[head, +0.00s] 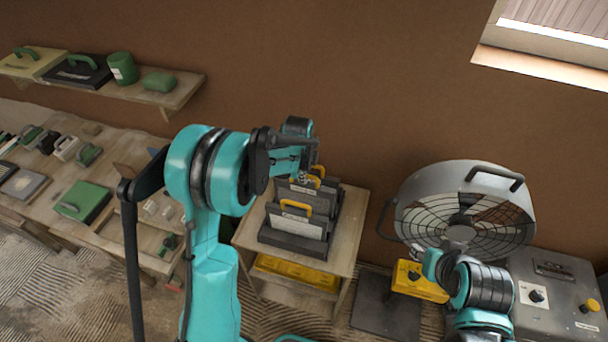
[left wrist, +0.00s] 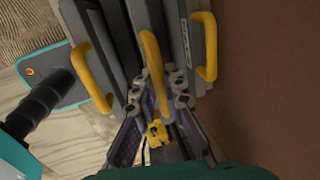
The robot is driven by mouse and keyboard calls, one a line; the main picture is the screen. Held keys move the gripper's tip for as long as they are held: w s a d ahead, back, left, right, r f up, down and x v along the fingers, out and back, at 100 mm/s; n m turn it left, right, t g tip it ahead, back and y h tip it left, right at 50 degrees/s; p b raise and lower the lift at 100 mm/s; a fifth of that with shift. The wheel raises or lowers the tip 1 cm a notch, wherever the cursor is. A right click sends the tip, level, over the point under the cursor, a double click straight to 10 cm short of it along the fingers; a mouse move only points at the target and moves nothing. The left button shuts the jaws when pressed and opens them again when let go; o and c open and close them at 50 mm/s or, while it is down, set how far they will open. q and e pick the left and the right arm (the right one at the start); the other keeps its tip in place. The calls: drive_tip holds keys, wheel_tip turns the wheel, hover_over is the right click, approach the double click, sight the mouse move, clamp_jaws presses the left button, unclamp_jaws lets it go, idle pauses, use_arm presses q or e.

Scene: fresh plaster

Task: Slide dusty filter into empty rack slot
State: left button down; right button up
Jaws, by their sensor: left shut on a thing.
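The dark grey rack (head: 292,243) stands on a small wooden table and holds grey filters with yellow handles. The front filter (head: 297,224) stands upright in it with a pale label. My left gripper (head: 308,165) is over the rear of the rack. In the left wrist view, my left gripper (left wrist: 158,92) is shut on the yellow handle of the middle filter (left wrist: 151,60), with another handled filter on each side. The lower edge of the held filter and its slot are hidden. Dust on it cannot be made out. My right arm is at lower right, its fingers unclear.
A large drum fan (head: 465,215) and a yellow box (head: 418,281) stand right of the table. A grey control cabinet (head: 555,295) is further right. A tool-covered bench (head: 120,225) fills the left. A yellow tray (head: 297,272) sits on the lower shelf.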

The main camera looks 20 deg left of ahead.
use_arm(q)
drive_tip(key=shift+f+b, duration=1.1)
drive_tip(key=shift+f, duration=0.4)
drive_tip(key=shift+s+a, duration=0.1)
drive_tip(key=shift+f+b, duration=0.15)
drive_tip(key=shift+b, duration=0.2)
drive_tip(key=shift+f+b, duration=0.45)
drive_tip(key=shift+f, duration=0.05)
drive_tip(key=c, duration=1.5)
unclamp_jaws()
drive_tip(key=shift+c, duration=0.2)
